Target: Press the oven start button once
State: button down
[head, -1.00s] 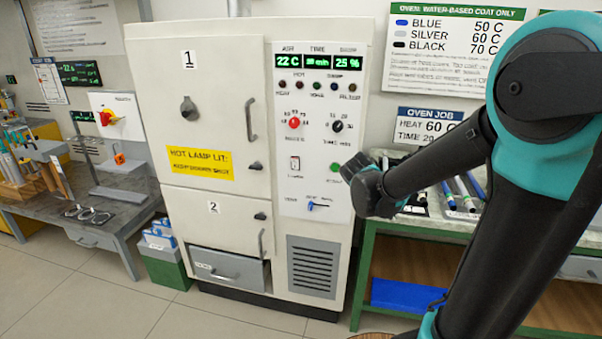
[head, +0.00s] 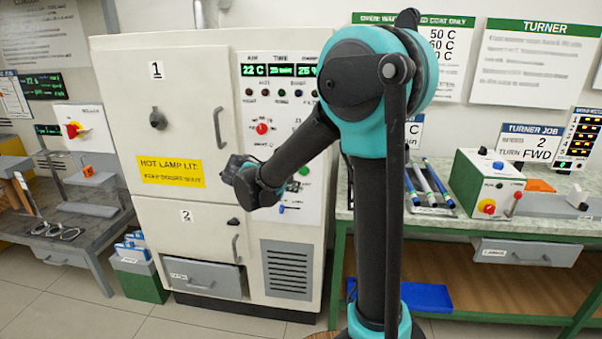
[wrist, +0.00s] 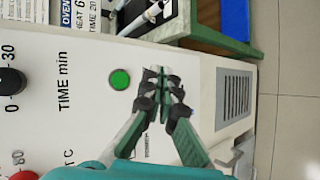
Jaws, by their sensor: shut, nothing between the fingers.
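The oven (head: 185,95) is a tall cream cabinet with a control panel on its right side. A round green button (head: 304,171) sits low on that panel, just right of my arm; its label is not readable. The button also shows in the wrist view (wrist: 120,79), unobstructed. My gripper (wrist: 162,74) is shut and empty, its fingertips to the right of the button in that view. Whether the tips touch the panel I cannot tell. In the head view my gripper is in front of the panel's left edge, and my arm covers part of the controls.
The oven displays (head: 281,70) read 22 C and what looks like 20 min; the last is partly hidden. A red knob (head: 262,129) is on the panel. A workbench (head: 440,222) with rods and a control box (head: 489,185) stands to the right. Another bench stands left.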

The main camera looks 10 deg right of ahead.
jog(key=w+d, duration=0.3)
jog(key=w, duration=0.5)
jog(key=shift+w, duration=0.2)
jog(key=shift+w, duration=0.1)
dwell(1.4)
jog(key=shift+w+d, duration=0.1)
jog(key=shift+w, duration=0.2)
jog(key=shift+w+d, duration=0.1)
jog(key=shift+w, duration=0.25)
dwell(0.7)
jog(key=shift+s, duration=0.1)
jog(key=shift+s+a, duration=0.25)
jog(key=shift+s, duration=0.45)
